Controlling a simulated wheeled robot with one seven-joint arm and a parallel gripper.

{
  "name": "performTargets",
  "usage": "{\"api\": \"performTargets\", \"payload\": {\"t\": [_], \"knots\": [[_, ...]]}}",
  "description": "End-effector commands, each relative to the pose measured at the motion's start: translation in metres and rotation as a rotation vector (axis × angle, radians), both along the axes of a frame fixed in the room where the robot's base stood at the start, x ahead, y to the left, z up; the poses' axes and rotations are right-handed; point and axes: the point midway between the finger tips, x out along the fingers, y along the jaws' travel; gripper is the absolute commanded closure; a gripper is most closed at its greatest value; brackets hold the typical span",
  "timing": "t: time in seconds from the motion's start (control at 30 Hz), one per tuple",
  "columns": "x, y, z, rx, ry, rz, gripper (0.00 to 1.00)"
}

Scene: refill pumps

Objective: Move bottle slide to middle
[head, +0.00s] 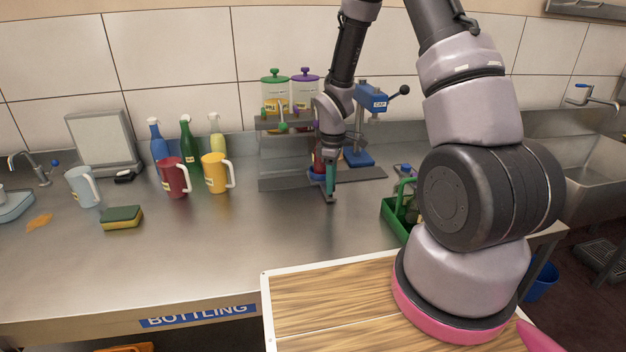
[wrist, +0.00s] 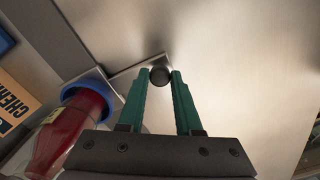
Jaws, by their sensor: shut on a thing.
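The filling station's metal base (head: 280,182) stands at the back of the counter. The bottle slide has a blue ring holder (wrist: 88,98) with a red bottle (wrist: 70,135) in it, and a metal arm ending in a dark round knob (wrist: 160,75). In the head view the blue holder (head: 316,177) is at the right part of the station, partly hidden by my gripper. My gripper (head: 331,196) points down there; in the wrist view its green fingers (wrist: 163,76) are shut on the knob, one on each side.
Dispensers with a green lid (head: 275,76) and purple lid (head: 305,76) stand above the station. A blue cap press (head: 370,100) is close on the right, and a green caddy (head: 394,215) is nearer. A red mug (head: 173,177) and yellow mug (head: 214,172) stand left.

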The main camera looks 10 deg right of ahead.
Motion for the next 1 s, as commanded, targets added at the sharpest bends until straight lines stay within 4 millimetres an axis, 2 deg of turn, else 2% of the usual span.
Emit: {"api": "performTargets", "payload": {"t": [0.3, 0.63, 1.0], "knots": [[0.001, -0.026, 0.001, 0.000, -0.001, -0.002, 1.00], [0.001, -0.035, 0.001, 0.000, -0.002, -0.001, 1.00], [0.001, -0.063, 0.001, 0.000, -0.002, -0.003, 1.00]]}}
